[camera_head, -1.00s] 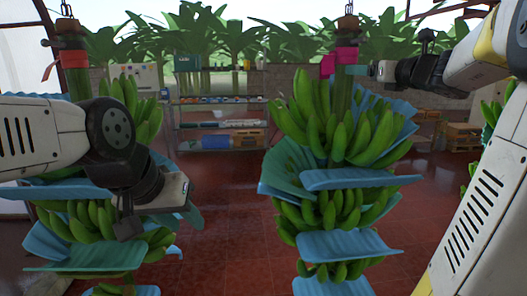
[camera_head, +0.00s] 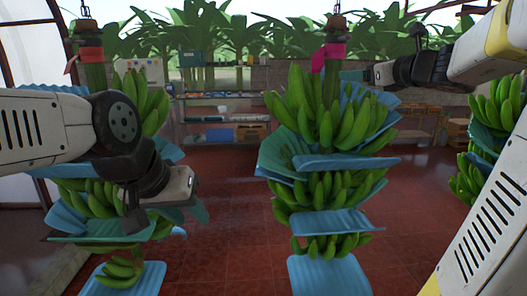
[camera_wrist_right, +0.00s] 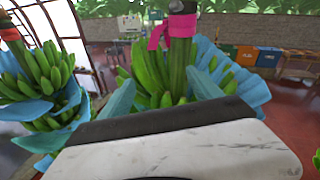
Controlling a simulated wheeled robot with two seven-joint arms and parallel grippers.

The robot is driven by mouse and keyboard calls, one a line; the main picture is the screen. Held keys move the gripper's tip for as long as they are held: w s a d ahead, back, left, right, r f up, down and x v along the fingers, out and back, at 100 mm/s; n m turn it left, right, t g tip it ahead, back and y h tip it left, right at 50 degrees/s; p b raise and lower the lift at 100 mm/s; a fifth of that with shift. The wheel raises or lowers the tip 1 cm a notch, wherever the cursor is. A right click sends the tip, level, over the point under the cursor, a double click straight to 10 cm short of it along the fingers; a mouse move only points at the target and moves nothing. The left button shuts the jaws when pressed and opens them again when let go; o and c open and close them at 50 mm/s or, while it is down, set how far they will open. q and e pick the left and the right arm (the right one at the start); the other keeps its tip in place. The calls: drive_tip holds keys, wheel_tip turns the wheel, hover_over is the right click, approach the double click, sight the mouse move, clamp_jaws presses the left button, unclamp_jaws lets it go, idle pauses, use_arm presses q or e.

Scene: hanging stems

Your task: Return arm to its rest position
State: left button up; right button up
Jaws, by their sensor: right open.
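My left arm comes in from the left in the head view. Its gripper (camera_head: 150,205) hangs bent downward in front of the left banana stem (camera_head: 100,195), and its jaws are too hidden to judge. My right arm reaches in from the upper right. Its gripper (camera_head: 354,75) points left, open, at the height of the pink ribbon (camera_head: 318,60) on the middle stem, and I see nothing held in it. In the right wrist view my white gripper housing (camera_wrist_right: 190,150) fills the bottom, with the middle stem (camera_wrist_right: 180,65) and its pink ribbon beyond it.
The middle bunch (camera_head: 330,190) hangs with blue sheets between its hands. Another bunch (camera_head: 490,110) hangs at the right, partly behind my right arm. A shelf (camera_head: 215,120) stands at the back. Red tiled floor (camera_head: 230,235) is open between the left and middle stems.

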drive_tip(key=s+a+f+n+g, duration=0.6)
drive_tip(key=s+a+f+n, duration=0.65)
drive_tip(key=a+n, duration=0.2)
drive_tip(key=s+d+f+n+g+h, duration=0.3)
drive_tip(key=s+f+n, duration=0.9)
drive_tip(key=s+n, duration=0.2)
drive_tip(key=shift+n+g+h, duration=0.3)
drive_tip(key=shift+n+h, duration=0.1)
drive_tip(key=shift+n, duration=0.45)
